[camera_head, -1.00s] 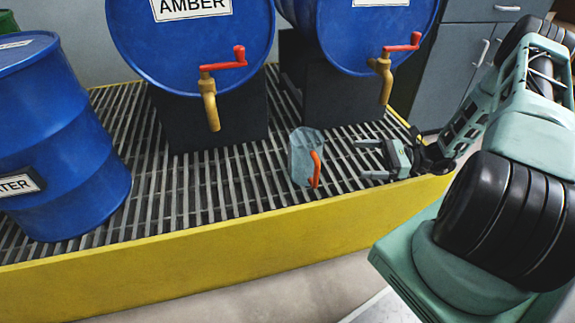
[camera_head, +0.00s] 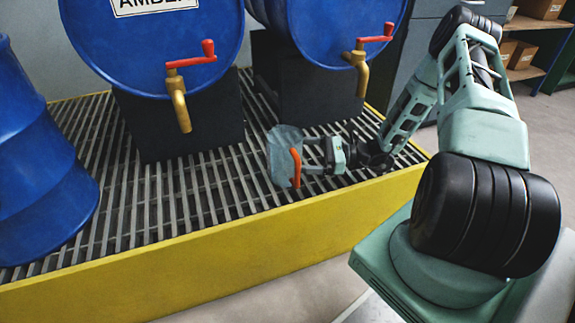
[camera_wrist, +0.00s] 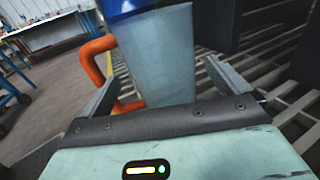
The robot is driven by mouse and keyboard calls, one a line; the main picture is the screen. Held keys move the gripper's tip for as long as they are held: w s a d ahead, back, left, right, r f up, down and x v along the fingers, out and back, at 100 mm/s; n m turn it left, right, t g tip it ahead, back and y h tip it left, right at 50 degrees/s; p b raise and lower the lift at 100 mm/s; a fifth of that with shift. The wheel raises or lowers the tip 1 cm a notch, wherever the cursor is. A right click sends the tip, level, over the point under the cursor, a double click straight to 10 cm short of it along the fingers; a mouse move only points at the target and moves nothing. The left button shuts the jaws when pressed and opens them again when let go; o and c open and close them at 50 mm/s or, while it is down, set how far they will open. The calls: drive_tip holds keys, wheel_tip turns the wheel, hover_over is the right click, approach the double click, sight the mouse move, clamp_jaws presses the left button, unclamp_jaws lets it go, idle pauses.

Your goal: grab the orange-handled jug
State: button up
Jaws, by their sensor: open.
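The jug (camera_head: 283,150) is a translucent grey-blue vessel with an orange handle (camera_head: 296,167). It stands on the slatted grate in the head view. In the wrist view the jug (camera_wrist: 160,62) is upright, straight ahead, with its orange handle (camera_wrist: 96,62) on the left. My gripper (camera_head: 312,160) is open at the jug's right side. In the wrist view my gripper's fingers (camera_wrist: 168,85) stand apart on either side of the jug's lower body, the left one close to the handle. I cannot tell whether either finger touches it.
The grate (camera_head: 215,190) has a raised yellow rim (camera_head: 240,230) in front. Two blue drums lie behind on black stands, with brass taps (camera_head: 180,100) and red levers. Another blue drum (camera_head: 40,170) stands at the left. The grate left of the jug is clear.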

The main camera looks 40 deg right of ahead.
sight(288, 153)
drive_tip(key=b+x, duration=0.2)
drive_tip(key=x, duration=0.1)
drive_tip(key=shift+w+a, duration=0.3)
drive_tip(key=shift+w+a+r, duration=0.1)
drive_tip(key=shift+w+a, duration=0.25)
drive_tip(key=shift+a, duration=0.05)
drive_tip(key=c, duration=1)
drive_tip(key=shift+o, duration=0.2)
